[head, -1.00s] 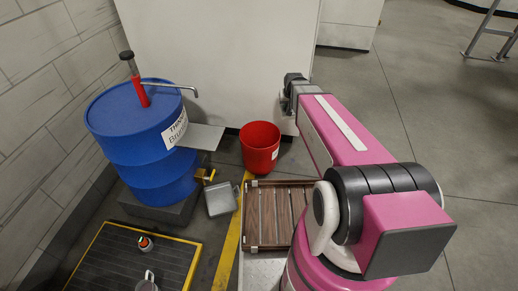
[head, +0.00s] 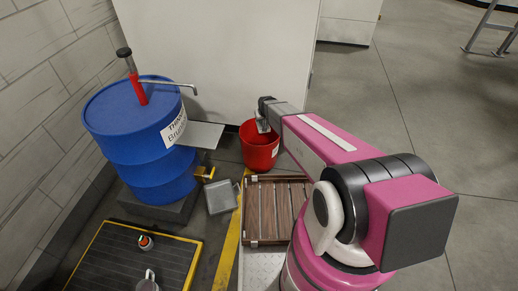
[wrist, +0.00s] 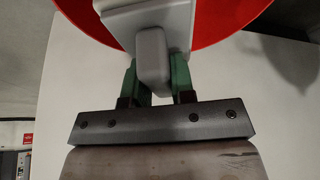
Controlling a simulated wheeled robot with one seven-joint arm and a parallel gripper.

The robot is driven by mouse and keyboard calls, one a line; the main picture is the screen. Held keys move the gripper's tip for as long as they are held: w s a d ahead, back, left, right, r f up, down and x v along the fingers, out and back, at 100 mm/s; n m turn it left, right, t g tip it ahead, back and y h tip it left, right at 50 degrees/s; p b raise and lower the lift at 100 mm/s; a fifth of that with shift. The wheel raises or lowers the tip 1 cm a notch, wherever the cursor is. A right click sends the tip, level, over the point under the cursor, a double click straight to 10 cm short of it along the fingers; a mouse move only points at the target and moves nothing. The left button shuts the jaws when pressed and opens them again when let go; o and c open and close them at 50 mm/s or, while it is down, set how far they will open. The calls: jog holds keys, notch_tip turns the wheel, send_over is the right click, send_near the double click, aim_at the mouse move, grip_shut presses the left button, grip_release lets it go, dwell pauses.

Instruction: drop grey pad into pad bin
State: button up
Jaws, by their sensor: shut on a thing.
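The red bin (head: 258,152), which I take for the pad bin, stands on the floor by the white wall; its red inside or rim also fills the top of the wrist view (wrist: 225,18). My gripper (wrist: 158,80) has green fingers shut on the grey pad's handle (wrist: 152,58). The pad's pale body (wrist: 148,18) extends beyond the fingertips, against the red. In the head view my gripper (head: 264,118) is at the bin's upper edge, with the grey pad (head: 262,124) at the mouth. Whether the pad touches the bin cannot be told.
A blue drum (head: 140,140) with a red hand pump stands left of the bin, with a grey shelf (head: 200,136) beside it. A yellow-edged black mat (head: 105,265) lies front left.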

jog(key=shift+f, duration=2.15)
jog(key=o, duration=0.9)
jog(key=shift+r, duration=0.1)
jog(key=v, duration=1)
jog(key=shift+s+d+r, duration=0.1)
jog(key=shift+r, duration=0.2)
